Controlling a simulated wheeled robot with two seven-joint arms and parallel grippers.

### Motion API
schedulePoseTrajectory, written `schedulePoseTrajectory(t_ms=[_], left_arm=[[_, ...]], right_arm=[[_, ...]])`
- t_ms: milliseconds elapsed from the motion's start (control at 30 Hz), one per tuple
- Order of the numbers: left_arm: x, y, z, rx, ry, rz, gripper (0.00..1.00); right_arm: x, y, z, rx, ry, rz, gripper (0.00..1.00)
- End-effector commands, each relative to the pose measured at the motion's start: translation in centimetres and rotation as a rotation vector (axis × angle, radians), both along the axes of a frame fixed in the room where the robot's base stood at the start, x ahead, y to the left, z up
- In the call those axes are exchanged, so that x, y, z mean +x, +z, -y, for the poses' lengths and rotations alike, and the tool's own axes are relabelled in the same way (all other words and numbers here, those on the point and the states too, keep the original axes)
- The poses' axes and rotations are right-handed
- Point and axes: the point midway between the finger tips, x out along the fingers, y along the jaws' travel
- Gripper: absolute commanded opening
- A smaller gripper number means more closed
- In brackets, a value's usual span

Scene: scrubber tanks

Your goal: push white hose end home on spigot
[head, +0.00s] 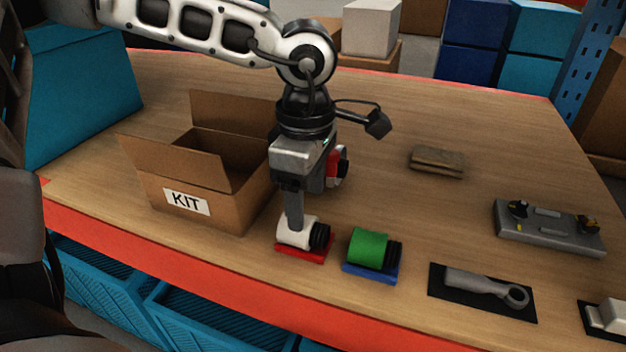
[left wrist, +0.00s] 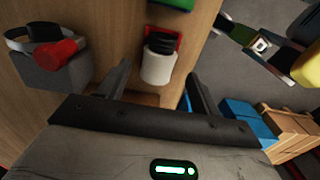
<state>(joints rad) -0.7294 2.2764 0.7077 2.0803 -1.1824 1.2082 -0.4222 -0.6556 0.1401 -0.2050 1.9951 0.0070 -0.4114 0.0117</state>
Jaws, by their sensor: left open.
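The white hose end (head: 294,234) is a short white cylinder with a black ribbed part on its right, lying on a red pad (head: 303,254). In the left wrist view the white hose end (left wrist: 158,68) shows between the open fingers. My left gripper (head: 294,225) points down at the white hose end, with its fingers around or just over it; contact cannot be told. The left wrist view also shows my left gripper (left wrist: 156,88) open. A grey block with a red cylinder (left wrist: 53,55) stands beside it, mostly hidden behind the gripper in the head view. I cannot single out the white end's spigot.
A green hose end (head: 368,249) on a blue pad lies just right. An open KIT box (head: 205,190) stands close left. A wrench-like tool (head: 482,288), a grey fixture (head: 548,228) and a brown block (head: 437,161) lie further right. The back middle table is clear.

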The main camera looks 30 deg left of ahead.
Motion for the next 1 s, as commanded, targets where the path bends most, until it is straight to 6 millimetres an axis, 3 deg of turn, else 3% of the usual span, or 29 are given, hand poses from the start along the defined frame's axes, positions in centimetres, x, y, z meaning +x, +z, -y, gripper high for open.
schedulePoseTrajectory(t_ms=[200,400,600,1000], left_arm=[[0.0,-4.2,0.0,-0.002,0.001,0.001,0.65],[0.0,-6.6,0.0,-0.002,0.0,0.001,0.65],[0.0,-7.6,0.0,-0.001,0.0,0.0,0.65],[0.0,-7.6,0.0,-0.001,0.0,0.0,0.65]], right_arm=[[-0.2,-1.7,-0.6,0.013,0.013,0.005,0.71],[0.4,-2.3,-1.0,0.044,0.013,0.032,0.71],[0.6,-2.5,-1.3,0.076,0.004,0.044,0.71],[0.6,-2.3,-1.4,0.084,0.001,0.048,0.71]])
